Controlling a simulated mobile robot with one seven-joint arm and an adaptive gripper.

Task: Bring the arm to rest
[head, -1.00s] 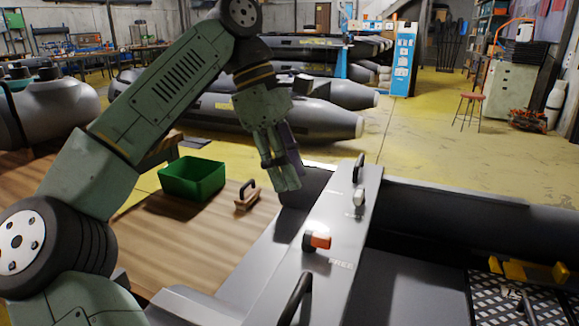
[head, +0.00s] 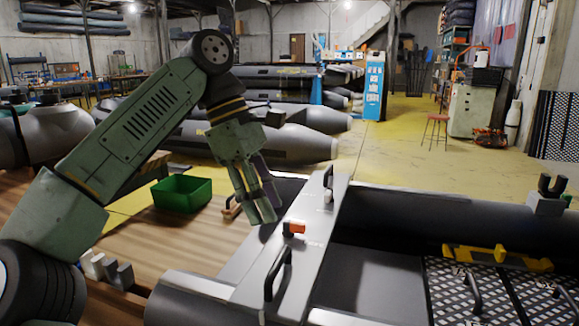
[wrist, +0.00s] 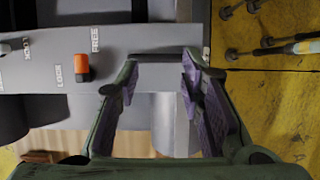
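My green arm reaches over from the left in the head view, and my gripper (head: 262,218) points down near the left edge of the boat's grey panel (head: 318,215). In the wrist view the two fingers with purple pads (wrist: 165,95) stand apart with nothing held between them. A black handle (wrist: 165,57) shows beyond the fingertips, and I cannot tell any contact. An orange-ended knob (head: 293,229) sits on the panel; in the wrist view the knob (wrist: 82,67) lies beside the words LOCK and FREE.
A green bin (head: 182,193) stands on the wooden table (head: 190,235), left of my gripper. A brush (head: 231,211) is partly hidden behind the fingers. Black handles (head: 277,276) rise from the panel. Tools (wrist: 270,45) lie on a yellow surface in the wrist view.

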